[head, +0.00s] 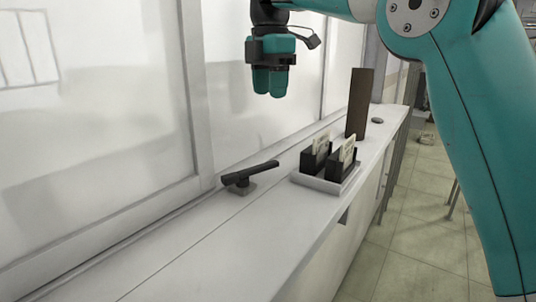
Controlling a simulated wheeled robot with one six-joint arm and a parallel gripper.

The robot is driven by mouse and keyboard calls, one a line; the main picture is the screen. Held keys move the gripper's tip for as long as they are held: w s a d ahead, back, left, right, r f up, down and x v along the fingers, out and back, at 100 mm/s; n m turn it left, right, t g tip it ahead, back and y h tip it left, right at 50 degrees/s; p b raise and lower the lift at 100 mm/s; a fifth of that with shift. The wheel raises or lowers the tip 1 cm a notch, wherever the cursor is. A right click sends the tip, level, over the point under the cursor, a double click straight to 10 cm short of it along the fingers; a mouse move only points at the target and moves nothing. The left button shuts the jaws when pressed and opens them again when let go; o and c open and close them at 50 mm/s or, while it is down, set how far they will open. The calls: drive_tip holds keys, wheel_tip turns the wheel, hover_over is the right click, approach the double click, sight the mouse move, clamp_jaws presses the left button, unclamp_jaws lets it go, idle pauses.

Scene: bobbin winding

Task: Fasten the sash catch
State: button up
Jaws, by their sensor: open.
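The sash catch (249,175) is a dark lever on a small block, on the white sill in front of the window frame. Its handle points to the right and slightly away from the window. My gripper (270,94) hangs above and beyond the catch, with its teal fingers pointing down. It is clear of the catch and of the sill. The fingers overlap in this view, so the gap between them hardly shows, and nothing is seen held.
A white tray (323,184) with two dark holders and pale cards stands right of the catch. Behind it are a tall brown block (358,104) and a small dark disc (377,121). The near part of the sill (205,246) is clear.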

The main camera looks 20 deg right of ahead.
sight(271, 162)
wheel_tip(271, 162, down, 16)
drive_tip(key=shift+s+d+r+p, duration=0.1)
drive_tip(key=shift+d+p, duration=0.05)
drive_tip(key=shift+p, duration=0.7)
drive_tip(key=shift+c, duration=0.3)
clamp_jaws()
